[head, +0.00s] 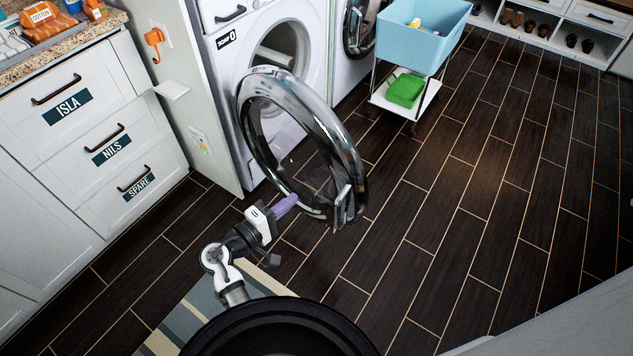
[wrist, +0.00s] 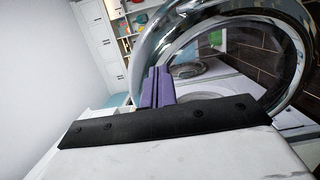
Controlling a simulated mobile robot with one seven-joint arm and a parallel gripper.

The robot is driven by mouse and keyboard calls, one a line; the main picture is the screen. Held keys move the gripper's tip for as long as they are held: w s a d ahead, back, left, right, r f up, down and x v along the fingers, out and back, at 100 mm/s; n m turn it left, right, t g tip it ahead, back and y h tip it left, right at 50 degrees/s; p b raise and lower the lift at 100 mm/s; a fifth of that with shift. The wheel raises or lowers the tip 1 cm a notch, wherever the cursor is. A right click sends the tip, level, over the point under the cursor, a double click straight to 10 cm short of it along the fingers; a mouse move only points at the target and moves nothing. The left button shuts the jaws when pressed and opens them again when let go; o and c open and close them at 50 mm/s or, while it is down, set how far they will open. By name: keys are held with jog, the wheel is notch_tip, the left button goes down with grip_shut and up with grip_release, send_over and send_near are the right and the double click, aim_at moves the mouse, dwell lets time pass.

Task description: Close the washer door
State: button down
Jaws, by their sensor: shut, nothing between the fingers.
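The washer (head: 262,30) is a white front-loader at the top centre of the head view. Its round door (head: 345,150), with a shiny chrome rim and dark glass, stands wide open towards me. The drum opening shows behind it. My gripper (head: 287,204), with purple fingers, is shut and empty, just left of the door's lower rim in the head view. In the wrist view, the fingers (wrist: 157,88) point towards the door (wrist: 285,25), whose rim arches behind and to the right of them. I cannot tell whether they touch the rim.
White drawers (head: 95,130) with name labels stand at the left. A second front-loader (head: 358,30) is right of the washer. A blue basket cart (head: 422,35) with a green item on its lower shelf stands further right. Dark plank floor on the right is clear.

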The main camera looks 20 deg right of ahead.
aim_at(336, 165)
jog(key=p+x, duration=0.3)
jog(key=x, duration=1)
jog(key=shift+r+p, duration=0.15)
jog(key=shift+p, duration=0.2)
jog(key=shift+w+d, duration=0.2)
jog(key=shift+d, duration=0.25)
